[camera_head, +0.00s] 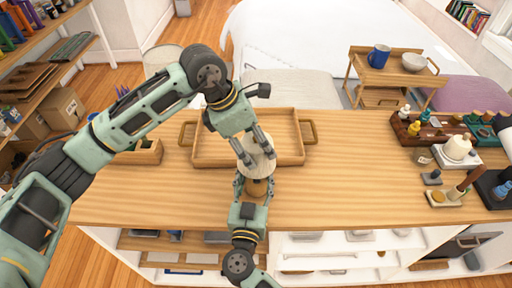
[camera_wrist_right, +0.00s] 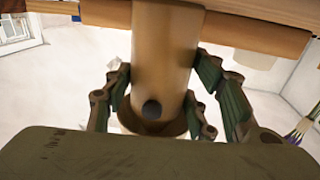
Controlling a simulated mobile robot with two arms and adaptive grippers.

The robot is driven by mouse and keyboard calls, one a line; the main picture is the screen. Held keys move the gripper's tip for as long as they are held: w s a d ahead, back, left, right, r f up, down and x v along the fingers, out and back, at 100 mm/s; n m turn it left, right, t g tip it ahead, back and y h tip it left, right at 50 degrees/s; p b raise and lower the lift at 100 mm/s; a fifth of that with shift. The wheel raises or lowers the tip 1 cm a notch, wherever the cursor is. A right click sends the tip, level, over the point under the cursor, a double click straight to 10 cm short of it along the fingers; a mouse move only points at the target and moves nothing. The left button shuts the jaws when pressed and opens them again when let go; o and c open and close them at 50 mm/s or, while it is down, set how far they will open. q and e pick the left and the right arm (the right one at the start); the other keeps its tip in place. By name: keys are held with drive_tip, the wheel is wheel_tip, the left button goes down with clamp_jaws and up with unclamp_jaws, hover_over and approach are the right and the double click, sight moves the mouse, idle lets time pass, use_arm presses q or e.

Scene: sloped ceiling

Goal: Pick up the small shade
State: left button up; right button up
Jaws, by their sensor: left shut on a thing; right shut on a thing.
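The small shade (camera_head: 258,168) is a pale cream, rounded piece at the middle of the head view, over the front edge of the wooden tray. My left gripper (camera_head: 255,151) reaches down from above and is shut on it, partly hiding it. Just below the shade in the picture, my right gripper (camera_head: 256,184) is shut on a brown wooden lamp base (camera_head: 257,189). In the right wrist view this base (camera_wrist_right: 166,60) is a wooden column with a black round spot, between the green fingers. I cannot tell whether shade and base touch.
The wooden tray (camera_head: 290,136) with two handles lies on the wooden counter (camera_head: 350,190). A small wooden box (camera_head: 147,154) stands left of it. Bottles, a candle-like white piece (camera_head: 458,147) and tools crowd the right end. The counter between tray and these is clear.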

use_arm(q)
drive_tip(key=shift+r, duration=0.1)
wheel_tip(320, 180, up, 10)
drive_tip(key=shift+f, duration=0.1)
idle(0.5)
wheel_tip(320, 180, up, 6)
idle(0.8)
use_arm(e)
drive_tip(key=o, duration=1.6)
drive_tip(key=shift+c, duration=0.2)
